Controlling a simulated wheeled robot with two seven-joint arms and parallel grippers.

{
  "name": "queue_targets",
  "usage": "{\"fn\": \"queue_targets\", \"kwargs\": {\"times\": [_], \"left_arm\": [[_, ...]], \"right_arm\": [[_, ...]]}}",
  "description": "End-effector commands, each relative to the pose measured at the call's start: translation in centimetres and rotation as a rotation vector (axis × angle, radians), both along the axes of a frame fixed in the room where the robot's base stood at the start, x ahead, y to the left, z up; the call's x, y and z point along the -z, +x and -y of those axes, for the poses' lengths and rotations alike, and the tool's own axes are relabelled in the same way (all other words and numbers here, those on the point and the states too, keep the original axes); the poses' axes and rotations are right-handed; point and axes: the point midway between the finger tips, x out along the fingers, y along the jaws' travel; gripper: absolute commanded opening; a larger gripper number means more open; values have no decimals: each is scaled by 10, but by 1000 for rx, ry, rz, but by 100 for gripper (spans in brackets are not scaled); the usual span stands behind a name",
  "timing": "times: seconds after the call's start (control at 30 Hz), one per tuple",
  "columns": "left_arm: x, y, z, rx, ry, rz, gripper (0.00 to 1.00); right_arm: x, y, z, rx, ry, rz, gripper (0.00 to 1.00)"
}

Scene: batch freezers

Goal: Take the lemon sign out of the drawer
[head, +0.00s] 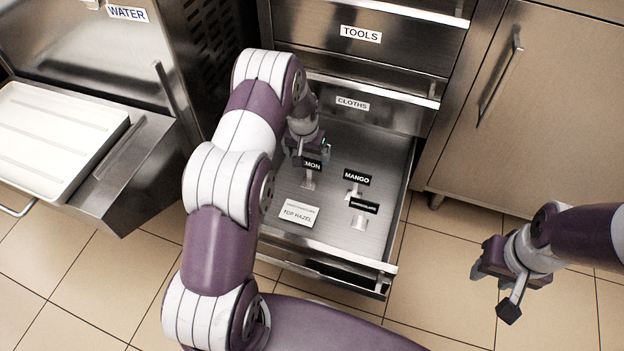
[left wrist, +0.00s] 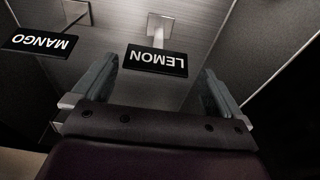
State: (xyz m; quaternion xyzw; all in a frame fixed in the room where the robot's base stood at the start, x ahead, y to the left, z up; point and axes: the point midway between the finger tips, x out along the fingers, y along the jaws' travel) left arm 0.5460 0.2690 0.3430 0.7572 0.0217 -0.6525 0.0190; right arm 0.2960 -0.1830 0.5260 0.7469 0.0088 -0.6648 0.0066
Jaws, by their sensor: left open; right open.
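The lemon sign (head: 312,165) is a small black plate with white letters on a pale stand, inside the open drawer (head: 392,190). Its first letter is hidden by my left gripper in the head view. My left gripper (head: 306,150) reaches down into the drawer just behind the sign. In the left wrist view the lemon sign (left wrist: 157,60) appears upside down, between and beyond the two fingers of my open left gripper (left wrist: 157,92); nothing is held. My right gripper (head: 500,285) is open and empty over the floor at the right.
The mango sign (head: 357,177) stands right of the lemon sign, with another black sign (head: 364,205) before it. A white Top Hazel card (head: 298,212) is at the drawer's front left. The cloths drawer (head: 360,108) front is above.

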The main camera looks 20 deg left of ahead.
Motion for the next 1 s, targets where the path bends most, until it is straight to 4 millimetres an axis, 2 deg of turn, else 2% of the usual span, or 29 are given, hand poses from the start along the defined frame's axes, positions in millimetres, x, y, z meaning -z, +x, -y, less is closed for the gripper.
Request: {"fn": "queue_targets", "kwargs": {"times": [0.13,0.3,0.53,0.57,0.73,0.77,0.93,1.0], "left_arm": [[19,-1,2,1,0,-1,100],[53,-1,5,1,0,0,100],[53,1,4,1,0,1,100],[53,1,4,1,0,1,97],[53,1,5,1,0,1,41],[53,1,4,1,0,1,38],[52,1,5,1,0,1,37],[45,1,4,0,0,2,37]], "right_arm": [[16,0,0,0,0,1,43],[43,0,0,0,0,1,43],[41,0,0,0,0,1,43],[40,0,0,0,0,1,43],[40,0,0,0,0,1,43],[40,0,0,0,0,1,43],[40,0,0,0,0,1,43],[35,0,0,0,0,1,43]]}}
